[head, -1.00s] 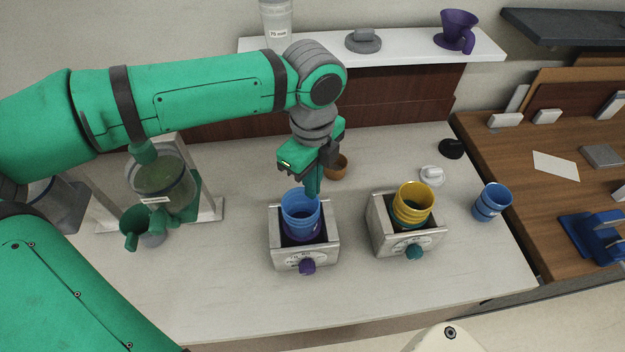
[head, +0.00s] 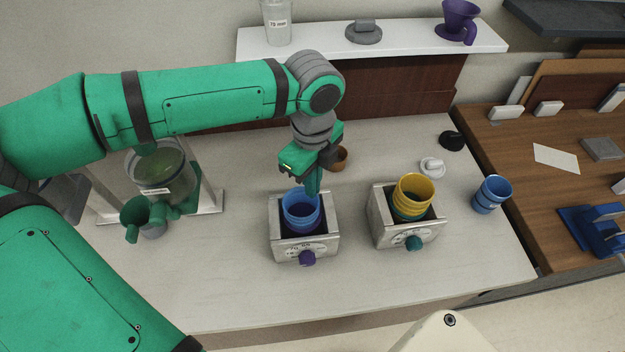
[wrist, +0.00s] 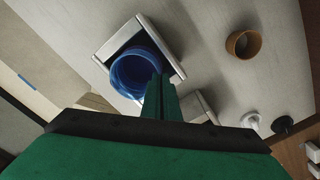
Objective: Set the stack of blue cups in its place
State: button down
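The stack of blue cups (head: 300,213) is upright in the mouth of the left metal box (head: 306,246), which has a purple knob. Its lower part is hidden by the box walls. My gripper (head: 313,190) points down at the stack's right rear rim, its fingers close together and pinching that rim. In the wrist view the fingers (wrist: 160,98) overlap the rim of the stack (wrist: 136,74), which sits within the box frame (wrist: 118,38). Whether the stack touches the bottom cannot be seen. Another blue cup stack (head: 490,194) stands on the counter at the right.
Yellow cups (head: 413,190) stand in the right metal box (head: 405,237) with a teal knob. A brown cup (head: 338,158) is behind my gripper. A dispenser (head: 160,176) stands at left. White (head: 432,167) and black (head: 452,141) lids lie behind. The counter's front is clear.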

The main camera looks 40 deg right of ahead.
jog(key=shift+f, duration=0.55)
jog(key=c, duration=1.7)
grip_release()
jog(key=shift+o, duration=0.2)
jog(key=shift+r, duration=0.1)
jog(key=shift+r, duration=3.95)
